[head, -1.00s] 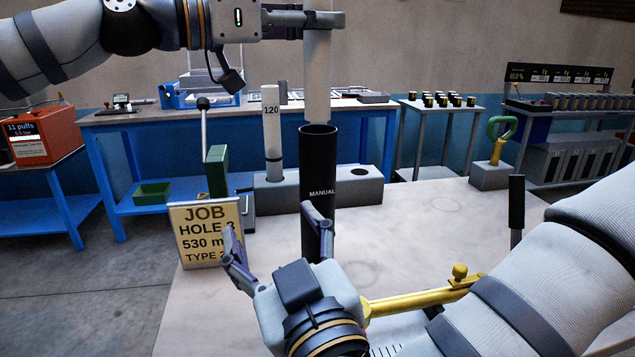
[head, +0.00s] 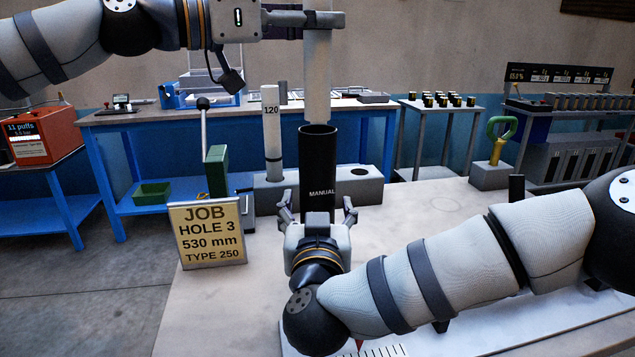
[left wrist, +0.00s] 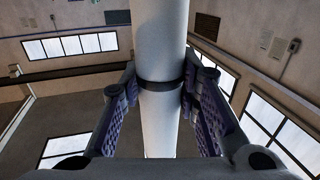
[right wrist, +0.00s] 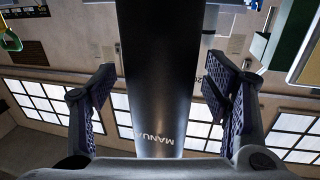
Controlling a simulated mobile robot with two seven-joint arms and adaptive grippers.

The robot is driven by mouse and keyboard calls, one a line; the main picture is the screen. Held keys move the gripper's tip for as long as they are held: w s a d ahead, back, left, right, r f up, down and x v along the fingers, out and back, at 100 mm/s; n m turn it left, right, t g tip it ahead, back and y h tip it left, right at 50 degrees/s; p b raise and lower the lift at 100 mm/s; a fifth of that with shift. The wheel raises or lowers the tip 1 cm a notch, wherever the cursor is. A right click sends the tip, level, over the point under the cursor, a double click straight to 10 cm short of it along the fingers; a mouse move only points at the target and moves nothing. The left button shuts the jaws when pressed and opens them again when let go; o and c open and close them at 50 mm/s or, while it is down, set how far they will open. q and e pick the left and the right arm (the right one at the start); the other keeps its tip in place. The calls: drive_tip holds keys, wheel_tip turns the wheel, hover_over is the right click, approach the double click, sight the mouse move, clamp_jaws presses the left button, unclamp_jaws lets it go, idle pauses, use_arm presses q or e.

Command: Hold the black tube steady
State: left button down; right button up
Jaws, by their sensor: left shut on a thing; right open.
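The black tube (head: 318,160), lettered MANUAL, stands upright on the pale table; in the right wrist view (right wrist: 162,70) it rises between my fingers. My right gripper (head: 315,205) is open, with one finger on each side of the tube and a visible gap to it. My left gripper (head: 325,18) is shut on a white tube (head: 317,75), which it holds upright above or behind the black tube's mouth; I cannot tell whether its lower end is inside. In the left wrist view the white tube (left wrist: 160,60) carries a dark band between the finger pads.
A job sign (head: 208,235) reading HOLE 3, 530 mm, TYPE 250 stands left of the black tube. Behind it a grey block (head: 360,185) holds a white tube marked 120 (head: 271,135). A green-handled tool (head: 501,135) stands at right.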

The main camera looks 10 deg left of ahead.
drive_tip(key=c, duration=1.4)
drive_tip(key=shift+o, duration=0.2)
clamp_jaws()
